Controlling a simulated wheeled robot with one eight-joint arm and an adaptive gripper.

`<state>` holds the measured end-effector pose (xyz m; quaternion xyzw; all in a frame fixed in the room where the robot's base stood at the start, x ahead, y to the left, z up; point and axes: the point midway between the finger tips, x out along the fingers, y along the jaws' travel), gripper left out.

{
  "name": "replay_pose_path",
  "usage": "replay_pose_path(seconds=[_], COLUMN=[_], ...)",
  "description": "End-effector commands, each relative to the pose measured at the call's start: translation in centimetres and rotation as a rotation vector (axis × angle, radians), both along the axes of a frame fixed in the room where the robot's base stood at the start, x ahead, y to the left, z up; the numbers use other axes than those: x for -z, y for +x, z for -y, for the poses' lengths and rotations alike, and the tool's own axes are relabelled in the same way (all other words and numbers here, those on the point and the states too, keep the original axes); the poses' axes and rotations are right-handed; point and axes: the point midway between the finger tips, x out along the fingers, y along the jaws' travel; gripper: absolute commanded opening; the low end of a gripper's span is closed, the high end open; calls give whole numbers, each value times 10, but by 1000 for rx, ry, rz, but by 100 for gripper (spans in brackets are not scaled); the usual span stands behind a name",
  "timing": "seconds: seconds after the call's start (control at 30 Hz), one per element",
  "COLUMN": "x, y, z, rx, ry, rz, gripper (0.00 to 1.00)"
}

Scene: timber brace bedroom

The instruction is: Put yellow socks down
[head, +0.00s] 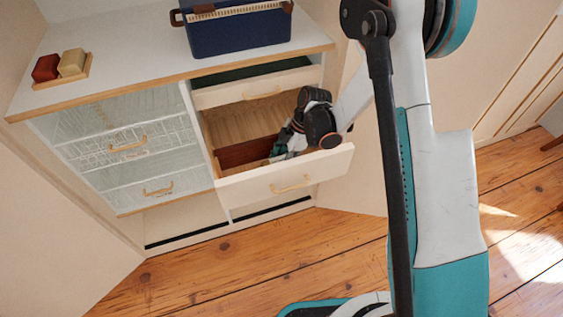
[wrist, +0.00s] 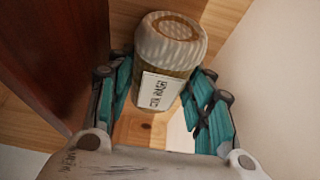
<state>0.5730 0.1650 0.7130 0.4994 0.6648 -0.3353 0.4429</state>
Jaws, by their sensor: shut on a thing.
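My gripper (head: 287,143) reaches down into the open drawer (head: 283,182) of the white dresser in the head view. The roll has a pale ribbed end, a yellowish-brown body and a white printed label facing me. The fingers are shut on it. Wooden drawer floor shows around it; I cannot tell whether it touches the floor. In the head view the socks are hidden by the gripper.
A dark red-brown divider or box (head: 243,152) stands in the drawer, left of the gripper; it also shows in the wrist view (wrist: 60,60). Bare drawer floor (head: 235,120) lies behind. A blue basket (head: 238,35) and a small block tray (head: 62,82) are on top.

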Motion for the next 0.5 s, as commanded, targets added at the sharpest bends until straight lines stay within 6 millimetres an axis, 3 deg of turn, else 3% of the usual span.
replay_pose_path(seconds=[0.2, 0.23, 0.27, 0.5], x=[2, 2, 2, 2], y=[0, 0, 0, 0], z=[0, 0, 0, 0], rx=[0, 0, 0, 0], ry=[0, 0, 0, 0], rz=[0, 0, 0, 0], gripper=[20, 52, 56, 56])
